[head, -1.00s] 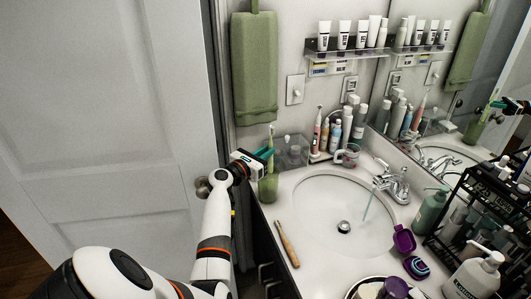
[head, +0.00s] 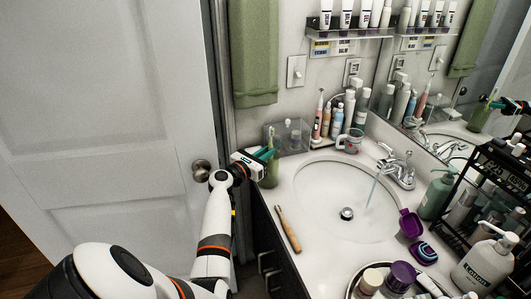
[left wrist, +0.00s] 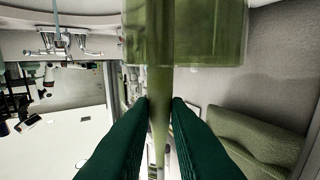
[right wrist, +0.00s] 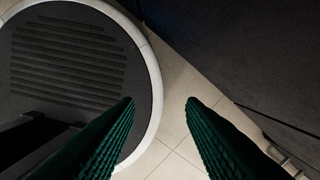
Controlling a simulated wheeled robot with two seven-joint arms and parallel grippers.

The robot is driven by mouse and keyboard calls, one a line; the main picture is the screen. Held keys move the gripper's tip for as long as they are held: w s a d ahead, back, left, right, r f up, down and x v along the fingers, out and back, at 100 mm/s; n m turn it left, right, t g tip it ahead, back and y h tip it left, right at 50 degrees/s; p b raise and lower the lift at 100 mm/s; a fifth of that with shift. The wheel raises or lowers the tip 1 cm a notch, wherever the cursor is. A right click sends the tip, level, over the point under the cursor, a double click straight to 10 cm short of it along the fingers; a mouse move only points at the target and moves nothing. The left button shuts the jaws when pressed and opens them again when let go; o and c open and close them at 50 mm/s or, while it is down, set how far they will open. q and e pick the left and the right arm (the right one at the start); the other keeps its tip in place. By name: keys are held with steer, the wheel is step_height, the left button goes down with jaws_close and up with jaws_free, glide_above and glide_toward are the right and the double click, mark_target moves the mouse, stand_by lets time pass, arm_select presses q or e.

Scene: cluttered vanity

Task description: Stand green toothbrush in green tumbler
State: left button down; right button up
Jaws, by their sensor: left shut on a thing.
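The green toothbrush (left wrist: 158,115) is between the fingers of my left gripper (left wrist: 159,103), which is shut on it. In the head view my left gripper (head: 267,154) is at the counter's left edge, with the brush head (head: 271,132) above it. The translucent green tumbler (head: 271,174) is just below the gripper; in the left wrist view the tumbler (left wrist: 215,35) is beyond the fingertips. The handle runs into the tumbler's outline and shows through its wall. Whether it touches the bottom is unclear. My right gripper (right wrist: 160,102) is open and empty above the floor.
A clear box (head: 293,136) stands close behind the tumbler. A wooden-handled brush (head: 287,228) lies in front on the counter, left of the sink (head: 346,180). Bottles and a pink electric toothbrush (head: 318,118) stand at the back. The faucet (head: 396,168) is running.

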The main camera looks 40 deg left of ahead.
arm_select(q)
steer(key=shift+f, duration=0.15)
steer(key=c, duration=1.3)
jaws_free()
steer(key=s+b, duration=0.1)
steer(key=s, duration=1.1)
steer(key=shift+d, duration=0.3)
steer(key=shift+d, duration=0.1)
